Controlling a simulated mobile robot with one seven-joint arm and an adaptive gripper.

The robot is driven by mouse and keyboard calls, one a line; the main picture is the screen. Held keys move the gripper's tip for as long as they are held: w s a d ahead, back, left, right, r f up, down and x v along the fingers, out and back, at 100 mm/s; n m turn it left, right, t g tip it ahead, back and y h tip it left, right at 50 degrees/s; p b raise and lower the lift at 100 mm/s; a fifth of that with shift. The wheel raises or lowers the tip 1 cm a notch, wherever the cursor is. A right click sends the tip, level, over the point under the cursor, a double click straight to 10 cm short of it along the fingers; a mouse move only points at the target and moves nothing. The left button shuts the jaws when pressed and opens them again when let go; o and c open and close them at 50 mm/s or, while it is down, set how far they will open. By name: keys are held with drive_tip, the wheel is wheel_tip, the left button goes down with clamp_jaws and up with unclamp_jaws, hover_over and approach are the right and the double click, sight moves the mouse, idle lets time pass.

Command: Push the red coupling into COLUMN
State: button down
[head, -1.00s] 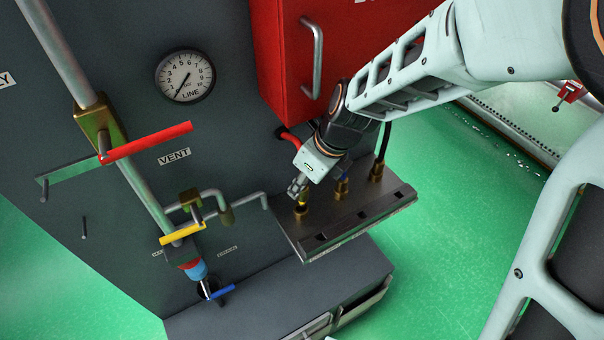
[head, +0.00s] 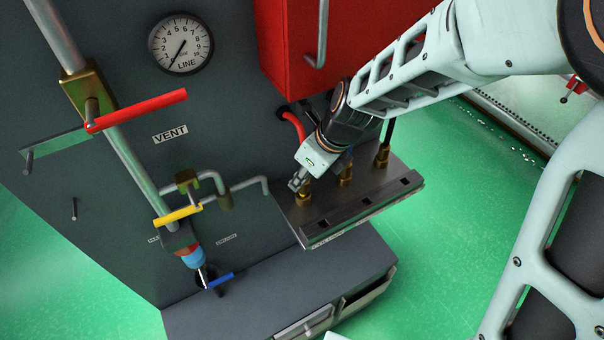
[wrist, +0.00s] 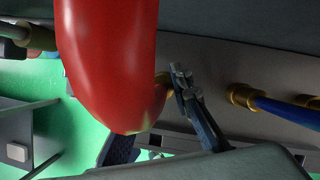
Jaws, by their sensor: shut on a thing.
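In the head view my gripper (head: 299,187) points down at the left end of the grey metal shelf, right at the leftmost brass fitting (head: 304,198). A red hose (head: 296,123) comes from beneath the red box and disappears behind my wrist. In the wrist view the red hose (wrist: 106,60) fills the left and middle, and its lower end runs in between my gripper fingers (wrist: 155,125). The gripper is shut on the red coupling, which is mostly hidden by hose and fingers. I cannot tell whether it is seated.
The grey shelf (head: 365,203) has two more brass fittings, the middle (head: 345,176) with a blue hose and the right (head: 382,155) with a black one. The red box (head: 285,55) hangs close above. Red (head: 137,110), yellow (head: 178,216) and blue (head: 220,280) handles are left.

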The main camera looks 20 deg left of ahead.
drive_tip(key=shift+f+b, duration=0.3)
drive_tip(key=shift+f, duration=0.3)
drive_tip(key=c, duration=1.7)
unclamp_jaws()
drive_tip(key=shift+o, duration=0.2)
